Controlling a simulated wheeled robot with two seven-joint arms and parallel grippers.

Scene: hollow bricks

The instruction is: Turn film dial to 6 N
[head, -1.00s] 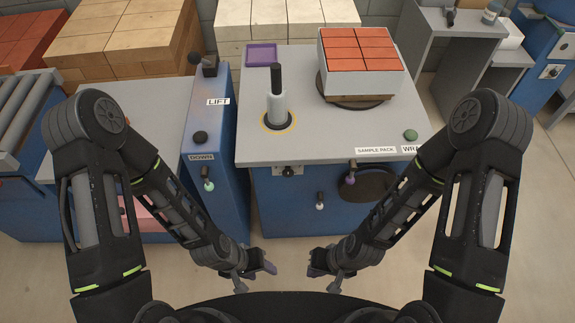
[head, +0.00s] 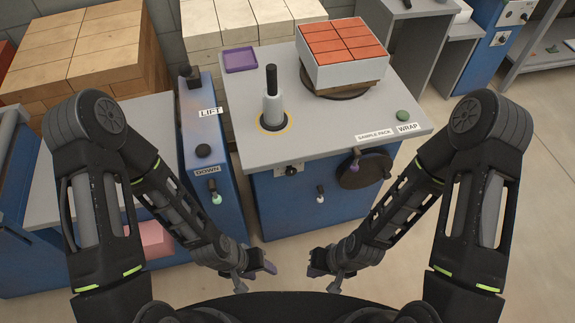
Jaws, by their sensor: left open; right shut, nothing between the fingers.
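A small dark dial (head: 291,170) on a pale plate sits on the blue front of the wrap station (head: 270,205), below its grey top. It looks like the film dial; its numbers and pointer are too small to read. My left gripper (head: 256,277) is open and empty, low in the view, below and left of the dial. My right gripper (head: 325,278) is shut and empty, below and right of the dial. Both are well apart from the station front.
A small lever (head: 320,194) and a round dark disc (head: 364,170) are on the same front. On top are a film post (head: 272,100), a green button (head: 403,115) and a pack of red bricks (head: 345,47). The blue LIFT cabinet (head: 205,140) stands left. Floor is clear at right.

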